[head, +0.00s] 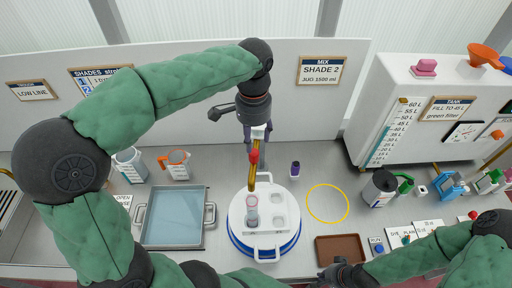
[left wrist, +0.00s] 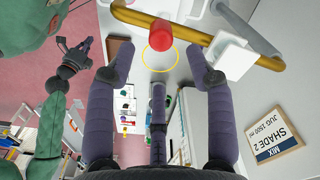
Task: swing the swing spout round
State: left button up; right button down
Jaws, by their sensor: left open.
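The swing spout (head: 252,180) is a gold pipe with a red knob (head: 254,157). In the head view its lower end hangs above a clear cup (head: 252,212) on a white round carrier. In the left wrist view the gold pipe (left wrist: 132,16) crosses the top, with the red knob (left wrist: 160,33) ahead of and between my fingers. My left gripper (head: 257,138) is open and empty, reaching down at the spout from behind; its fingers are apart in the left wrist view (left wrist: 163,62). My right gripper (head: 340,272) is low at the front, its fingers apart and empty.
The white carrier (head: 236,226) has handles and empty holes. A yellow ring (head: 327,203) marks the bench right of it. A blue-grey tray (head: 175,216) stands left, a brown tray (head: 340,248) front right. A white tank (head: 430,110) stands back right.

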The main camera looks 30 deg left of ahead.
aim_at(254, 151)
pick_arm(q)
jog(key=f, duration=0.7)
jog(key=shift+w+f+p, duration=0.2)
jog(key=shift+f+p, duration=0.1)
jog(key=shift+s, duration=0.1)
grip_shut()
